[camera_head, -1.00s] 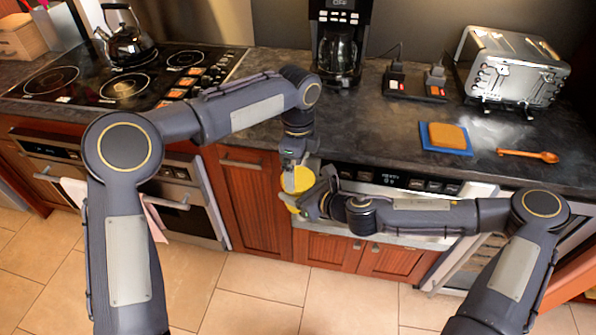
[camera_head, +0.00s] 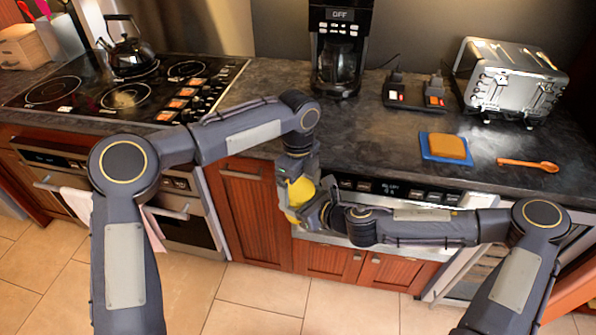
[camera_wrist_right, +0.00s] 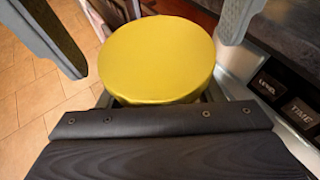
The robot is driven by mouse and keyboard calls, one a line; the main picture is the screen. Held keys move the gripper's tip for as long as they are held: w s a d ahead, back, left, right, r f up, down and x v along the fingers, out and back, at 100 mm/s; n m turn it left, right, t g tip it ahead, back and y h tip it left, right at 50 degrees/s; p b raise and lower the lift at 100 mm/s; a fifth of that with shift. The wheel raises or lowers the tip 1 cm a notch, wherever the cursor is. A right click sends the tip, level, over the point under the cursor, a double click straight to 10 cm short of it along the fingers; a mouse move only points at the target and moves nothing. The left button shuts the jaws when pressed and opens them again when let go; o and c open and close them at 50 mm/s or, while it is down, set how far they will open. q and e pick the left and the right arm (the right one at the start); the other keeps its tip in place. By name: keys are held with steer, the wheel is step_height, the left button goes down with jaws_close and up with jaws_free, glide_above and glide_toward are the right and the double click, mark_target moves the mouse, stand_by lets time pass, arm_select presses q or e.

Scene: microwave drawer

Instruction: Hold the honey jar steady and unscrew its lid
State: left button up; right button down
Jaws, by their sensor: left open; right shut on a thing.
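The honey jar (camera_head: 300,190) is in the air in front of the counter's edge, between my two arms; the grippers partly hide it. Its round yellow lid (camera_wrist_right: 157,58) fills the middle of the right wrist view and is still on top. My right gripper (camera_head: 312,212) is shut on the jar's body from the right side; its fingers are mostly hidden beneath the lid. My left gripper (camera_head: 298,196) comes down from above and is open. Its two fingers show at the top left and top right of the right wrist view, on either side of the lid, with a clear gap at the left.
A front panel with buttons (camera_head: 375,187) is close behind the jar. Open floor lies below.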

arm_select(q)
steer(key=shift+f, duration=0.45)
steer(key=shift+c, duration=0.4)
steer(key=c, duration=1)
steer(key=n, duration=0.6)
steer(key=shift+r+n, duration=0.1)
steer(key=shift+n, duration=0.2)
steer(key=shift+c, duration=0.2)
steer(key=o, duration=1)
steer(key=shift+o, duration=0.4)
steer(key=shift+s+d, duration=0.1)
